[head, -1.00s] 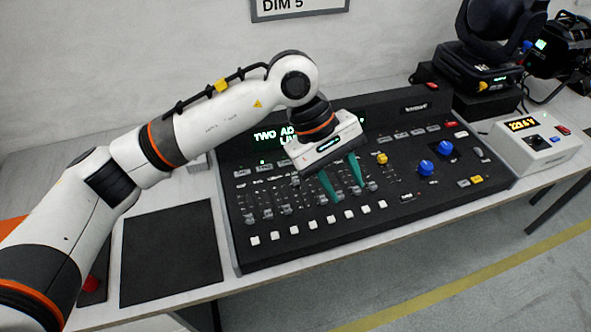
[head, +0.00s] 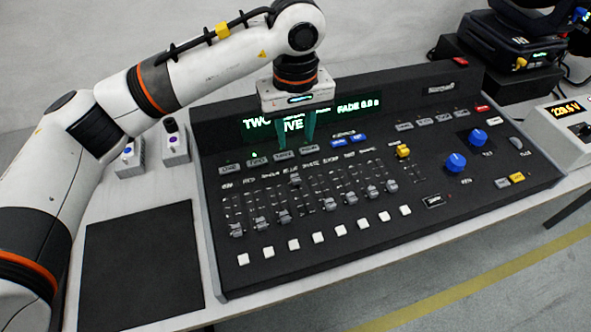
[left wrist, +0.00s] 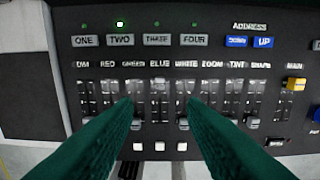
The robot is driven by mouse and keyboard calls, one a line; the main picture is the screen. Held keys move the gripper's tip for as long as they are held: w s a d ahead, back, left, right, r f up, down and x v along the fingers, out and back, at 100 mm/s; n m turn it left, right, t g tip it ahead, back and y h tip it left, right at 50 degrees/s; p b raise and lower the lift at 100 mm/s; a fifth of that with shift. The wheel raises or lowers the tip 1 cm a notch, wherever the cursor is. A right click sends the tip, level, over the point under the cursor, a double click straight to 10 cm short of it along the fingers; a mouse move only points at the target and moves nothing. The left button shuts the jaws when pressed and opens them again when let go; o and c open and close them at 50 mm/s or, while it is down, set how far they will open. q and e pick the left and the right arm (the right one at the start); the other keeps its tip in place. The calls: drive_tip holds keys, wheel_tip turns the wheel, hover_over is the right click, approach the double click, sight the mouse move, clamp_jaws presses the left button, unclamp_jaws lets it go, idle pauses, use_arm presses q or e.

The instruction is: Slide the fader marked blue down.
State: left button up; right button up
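The lighting console (head: 400,220) has a row of labelled faders. The fader marked BLUE (left wrist: 159,85) is the fourth from the left, and its cap is near the top of its slot. It also shows in the head view (head: 295,180), higher than the neighbouring caps. My left gripper (head: 296,138) is open and empty, its green fingers hanging over the upper part of the console. In the left wrist view the fingertips (left wrist: 161,101) lie either side of the BLUE column, apart from the cap. My right gripper is not in view.
Buttons ONE to FOUR (left wrist: 120,40) sit above the faders, with white buttons (head: 318,237) below. A yellow-capped MAIN fader (head: 403,151) and blue knobs (head: 456,162) are to the right. A dark mat (head: 140,262) lies left of the console.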

sight(295, 177)
use_arm(q)
wheel_tip(295, 177, down, 12)
drive_tip(key=shift+f+p, duration=0.1)
drive_tip(key=shift+p, duration=0.6)
clamp_jaws()
